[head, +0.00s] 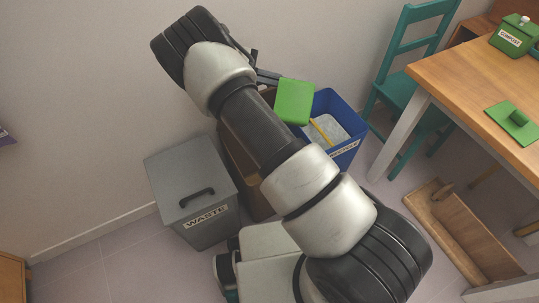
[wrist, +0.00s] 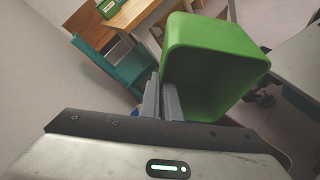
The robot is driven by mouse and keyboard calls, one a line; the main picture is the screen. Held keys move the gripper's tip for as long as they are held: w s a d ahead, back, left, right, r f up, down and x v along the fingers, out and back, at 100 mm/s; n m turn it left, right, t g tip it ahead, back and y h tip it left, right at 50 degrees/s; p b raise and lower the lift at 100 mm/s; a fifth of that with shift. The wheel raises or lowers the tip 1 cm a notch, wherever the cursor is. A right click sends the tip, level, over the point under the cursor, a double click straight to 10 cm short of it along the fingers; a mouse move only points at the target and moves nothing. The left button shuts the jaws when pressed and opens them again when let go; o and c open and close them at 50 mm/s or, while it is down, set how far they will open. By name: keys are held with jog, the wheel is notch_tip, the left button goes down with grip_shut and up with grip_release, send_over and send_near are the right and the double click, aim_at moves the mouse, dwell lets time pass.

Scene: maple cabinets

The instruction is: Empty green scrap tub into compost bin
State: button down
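The green scrap tub (head: 294,101) is held up in the air in the head view, in front of the blue bin's back left part. In the wrist view the tub (wrist: 215,55) is tipped, with its open side facing the camera. The part of its inside that shows looks bare. My gripper (head: 268,78) is shut on the tub's edge, and its fingers (wrist: 162,98) meet the tub's left side in the wrist view. A green container labelled COMPOST (head: 513,42) stands on the wooden table at the upper right, with something small and pale at its top.
A lidded grey WASTE bin (head: 190,185) stands left of a brown bin (head: 238,165), mostly hidden by my arm. The blue bin (head: 345,152) holds pale contents and a yellow stick. A teal chair (head: 408,85) stands by the table (head: 460,75).

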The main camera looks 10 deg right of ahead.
jog(key=d+f+y, duration=0.1)
jog(key=f, duration=0.1)
jog(key=s+d+f+y, duration=0.1)
jog(key=d+f, duration=0.1)
jog(key=f, duration=0.1)
jog(key=d+f, duration=0.1)
jog(key=f, duration=0.1)
jog(key=shift+s+d+f+m+t+y, duration=0.25)
jog(key=shift+s+f+m+t+y, duration=0.05)
jog(key=shift+s+f+y, duration=0.1)
jog(key=s+d+f+m+t+y+p, duration=0.1)
jog(key=s+d+f+t+y+p, duration=0.1)
jog(key=d+f+y, duration=0.4)
jog(key=s+d+f+t+y+p, duration=0.2)
jog(key=s+d+f+y+p, duration=0.1)
jog(key=d+f+y, duration=0.4)
jog(key=shift+d+f+m+t, duration=0.3)
jog(key=shift+f+m, duration=0.1)
jog(key=shift+f, duration=0.15)
dwell(0.4)
